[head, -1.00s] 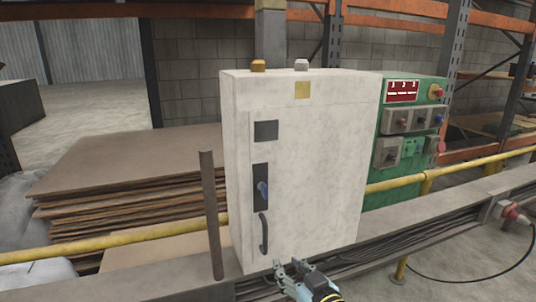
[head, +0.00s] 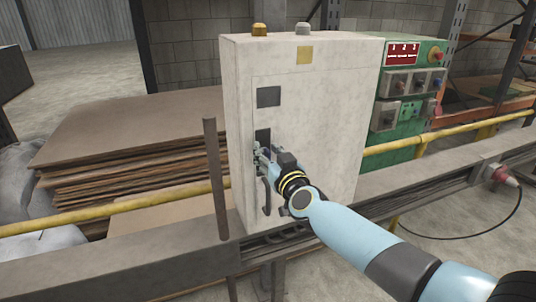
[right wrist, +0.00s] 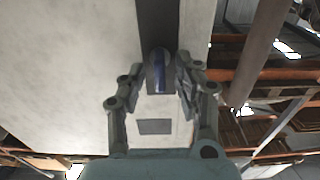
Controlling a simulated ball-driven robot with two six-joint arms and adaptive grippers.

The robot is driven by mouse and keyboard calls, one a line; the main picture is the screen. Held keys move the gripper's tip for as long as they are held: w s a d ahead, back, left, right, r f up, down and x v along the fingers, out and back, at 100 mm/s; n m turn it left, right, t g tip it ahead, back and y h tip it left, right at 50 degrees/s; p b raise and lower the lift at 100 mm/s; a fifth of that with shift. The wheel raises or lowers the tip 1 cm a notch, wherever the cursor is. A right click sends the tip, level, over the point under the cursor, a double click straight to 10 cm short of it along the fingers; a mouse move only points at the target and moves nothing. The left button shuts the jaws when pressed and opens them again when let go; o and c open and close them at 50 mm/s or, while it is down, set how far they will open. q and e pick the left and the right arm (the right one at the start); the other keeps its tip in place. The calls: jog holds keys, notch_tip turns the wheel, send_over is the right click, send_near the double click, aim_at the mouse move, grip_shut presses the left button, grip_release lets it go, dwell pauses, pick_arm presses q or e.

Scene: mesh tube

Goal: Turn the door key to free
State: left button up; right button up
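The blue door key (right wrist: 159,72) sits on the dark lock plate (head: 263,135) of the pale cabinet's door (head: 320,120). In the right wrist view the dark plate (right wrist: 158,18) runs behind the key. My right gripper (head: 262,157) is at the lock plate, and its fingers mostly cover the key in the head view. In the right wrist view my right gripper (right wrist: 162,84) has one finger on each side of the key, with narrow gaps, so it looks open around it. Contact is hard to judge. My left gripper is not in view.
The door handle (head: 266,196) is just below the gripper. An upright brown post (head: 215,178) stands left of the cabinet. A green panel with switches (head: 408,95) stands to the right. A yellow rail (head: 120,216) and stacked boards (head: 130,150) lie to the left.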

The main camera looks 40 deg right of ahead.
jog(key=shift+w, duration=0.15)
grip_shut()
